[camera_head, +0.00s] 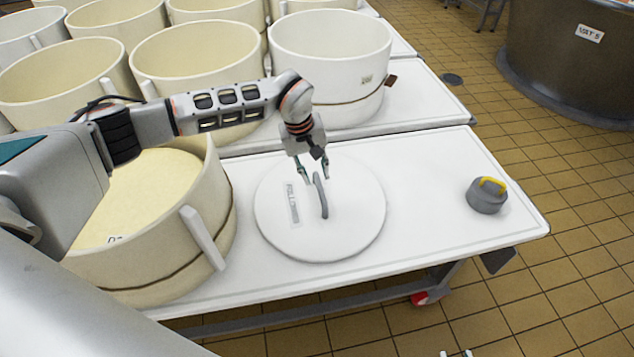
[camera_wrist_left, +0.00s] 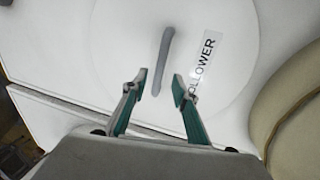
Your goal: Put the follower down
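The follower (camera_head: 345,225) is a white round disc with a grey bar handle (camera_head: 320,196) and a label reading FOLLOWER. It lies flat on the white table (camera_head: 430,200), right of a cream mould filled with a pale mass. My left gripper (camera_head: 313,176) is above the disc, at the handle's far end.
The filled cream mould (camera_head: 215,210) stands close to the disc's left. A grey weight (camera_head: 486,196) with a yellow handle stands at the table's right end. Several cream moulds and a white one (camera_head: 330,60) stand behind. The table between disc and weight is clear.

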